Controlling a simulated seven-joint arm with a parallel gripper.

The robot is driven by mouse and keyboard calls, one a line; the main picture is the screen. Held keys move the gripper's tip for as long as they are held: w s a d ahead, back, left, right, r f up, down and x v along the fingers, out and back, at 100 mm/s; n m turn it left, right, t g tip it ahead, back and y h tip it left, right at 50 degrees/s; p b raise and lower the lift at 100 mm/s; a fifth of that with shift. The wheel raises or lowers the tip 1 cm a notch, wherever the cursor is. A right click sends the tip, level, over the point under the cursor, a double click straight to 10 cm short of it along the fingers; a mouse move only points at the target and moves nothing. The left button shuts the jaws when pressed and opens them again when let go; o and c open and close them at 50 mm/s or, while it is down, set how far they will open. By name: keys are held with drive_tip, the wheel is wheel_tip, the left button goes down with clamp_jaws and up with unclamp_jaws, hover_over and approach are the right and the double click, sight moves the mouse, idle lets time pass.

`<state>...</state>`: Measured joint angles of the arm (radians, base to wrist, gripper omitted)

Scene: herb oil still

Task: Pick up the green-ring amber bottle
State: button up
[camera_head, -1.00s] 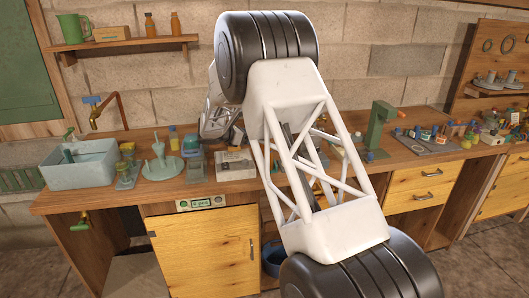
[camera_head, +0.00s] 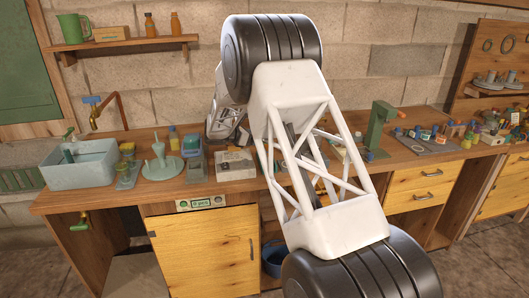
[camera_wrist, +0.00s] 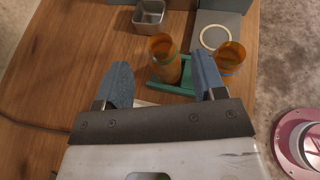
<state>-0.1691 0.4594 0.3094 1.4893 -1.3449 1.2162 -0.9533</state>
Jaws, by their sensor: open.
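In the wrist view an open-topped amber bottle (camera_wrist: 167,67) stands between and slightly beyond my fingers, close to the right one. Green shows around it, but I cannot cleanly separate a ring on the bottle from the green frame (camera_wrist: 173,88) beside it. My gripper (camera_wrist: 162,74) is open, with its two blue-grey fingers apart and nothing clamped between them. In the head view my own arm hides the gripper, and I cannot pick out the bottle there.
A second amber vessel (camera_wrist: 231,58) with a blue band stands right of my right finger. A grey metal cup (camera_wrist: 149,15) and a plate with a pale ring (camera_wrist: 214,37) lie beyond. The wooden bench (camera_wrist: 60,60) is mostly clear at left, apart from a dark cable.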

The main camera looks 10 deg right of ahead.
drive_tip(key=shift+x, duration=2.65)
clamp_jaws()
